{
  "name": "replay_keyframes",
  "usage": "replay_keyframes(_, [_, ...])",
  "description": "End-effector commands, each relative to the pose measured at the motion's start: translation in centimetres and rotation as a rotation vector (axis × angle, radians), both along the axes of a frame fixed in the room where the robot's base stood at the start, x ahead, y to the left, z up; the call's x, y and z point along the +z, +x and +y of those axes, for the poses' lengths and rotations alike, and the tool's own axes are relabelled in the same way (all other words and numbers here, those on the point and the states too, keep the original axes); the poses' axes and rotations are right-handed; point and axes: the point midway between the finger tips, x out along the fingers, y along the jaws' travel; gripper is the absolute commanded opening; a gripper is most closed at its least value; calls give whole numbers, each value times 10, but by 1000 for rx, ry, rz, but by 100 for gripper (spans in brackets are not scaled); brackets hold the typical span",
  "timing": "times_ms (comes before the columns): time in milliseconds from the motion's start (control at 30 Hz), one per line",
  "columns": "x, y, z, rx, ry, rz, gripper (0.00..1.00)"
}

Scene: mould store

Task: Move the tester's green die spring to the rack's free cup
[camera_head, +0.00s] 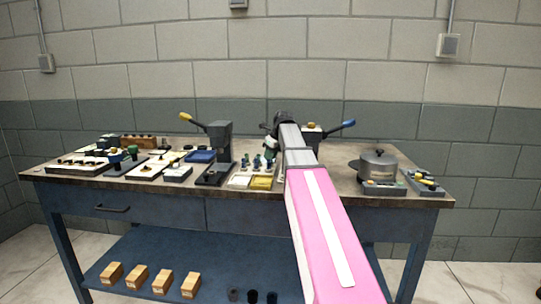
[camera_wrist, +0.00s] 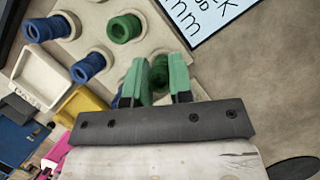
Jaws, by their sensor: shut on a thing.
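In the wrist view my gripper (camera_wrist: 156,84) has its pale green fingers closed around a dark green die spring (camera_wrist: 159,72). The beige rack (camera_wrist: 105,50) lies beneath and beside it. The rack's cups hold another green spring (camera_wrist: 123,28) and two blue springs (camera_wrist: 47,29) and (camera_wrist: 88,68). I cannot tell whether the held spring touches a cup, because my fingers cover its lower part. In the head view the rack's springs (camera_head: 257,161) show small on the bench; my gripper is hidden behind my arm.
A dark press with a yellow lever (camera_head: 217,150) stands left of the rack. A white tray (camera_wrist: 42,80) and a yellow tray (camera_wrist: 82,105) adjoin the rack. A lettered card (camera_wrist: 205,15) lies beyond it. A round pot-like device (camera_head: 378,166) stands at the bench's right.

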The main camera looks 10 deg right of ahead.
Motion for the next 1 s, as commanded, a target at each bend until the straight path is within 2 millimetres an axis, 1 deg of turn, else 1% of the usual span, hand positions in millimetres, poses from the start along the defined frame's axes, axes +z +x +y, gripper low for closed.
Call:
replay_keyframes(400, [-7, 0, 0, 0, 0, 0, 0])
replay_keyframes(667, [-7, 0, 0, 0, 0, 0, 0])
replay_keyframes(700, [-7, 0, 0, 0, 0, 0, 31])
replay_keyframes(767, [-7, 0, 0, 0, 0, 0, 50])
replay_keyframes(967, [-7, 0, 0, 0, 0, 0, 51])
replay_keyframes(1000, [-7, 0, 0, 0, 0, 0, 60])
